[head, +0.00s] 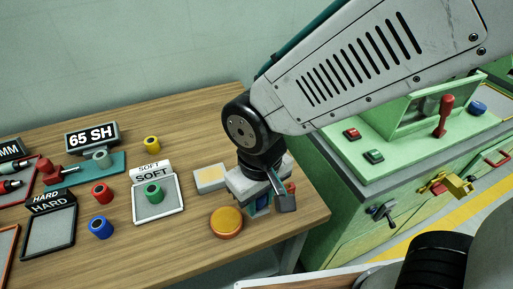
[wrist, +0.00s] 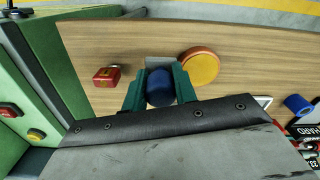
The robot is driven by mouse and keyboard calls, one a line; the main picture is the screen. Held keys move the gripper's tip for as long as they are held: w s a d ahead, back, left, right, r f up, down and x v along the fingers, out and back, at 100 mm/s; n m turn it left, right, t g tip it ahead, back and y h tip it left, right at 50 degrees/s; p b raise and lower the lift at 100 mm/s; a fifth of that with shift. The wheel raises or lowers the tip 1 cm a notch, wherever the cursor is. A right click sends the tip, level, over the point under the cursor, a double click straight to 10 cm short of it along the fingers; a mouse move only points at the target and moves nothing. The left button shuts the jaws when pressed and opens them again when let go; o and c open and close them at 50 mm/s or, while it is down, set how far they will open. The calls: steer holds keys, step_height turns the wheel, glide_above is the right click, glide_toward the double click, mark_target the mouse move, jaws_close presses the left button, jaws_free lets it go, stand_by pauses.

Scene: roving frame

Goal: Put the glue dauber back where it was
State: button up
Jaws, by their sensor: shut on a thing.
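My gripper (head: 262,205) is at the right end of the wooden bench, low over the top. In the wrist view its teal fingers (wrist: 160,92) are shut on a dark blue, rounded piece (wrist: 160,86). I take this for the glue dauber; its lower part is hidden. In the head view only a little blue shows below the gripper. A round orange-yellow disc (head: 226,222) lies just left of the gripper and also shows in the wrist view (wrist: 200,67). I cannot tell whether the held piece touches the bench.
A red block (wrist: 107,76) stands on the bench close to the gripper. SOFT (head: 155,198) and HARD (head: 50,230) trays and several coloured rings stand left. A green machine (head: 400,150) stands right, beyond the bench edge.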

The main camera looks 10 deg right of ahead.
steer(key=w, duration=0.5)
steer(key=w+d+f, duration=0.1)
steer(key=w, duration=1)
steer(key=shift+w+d+f, duration=0.25)
steer(key=shift+d+f, duration=0.05)
steer(key=shift+d, duration=0.05)
steer(key=shift+f, duration=1.7)
steer(key=shift+f, duration=0.15)
steer(key=o, duration=1)
steer(key=shift+c, duration=0.2)
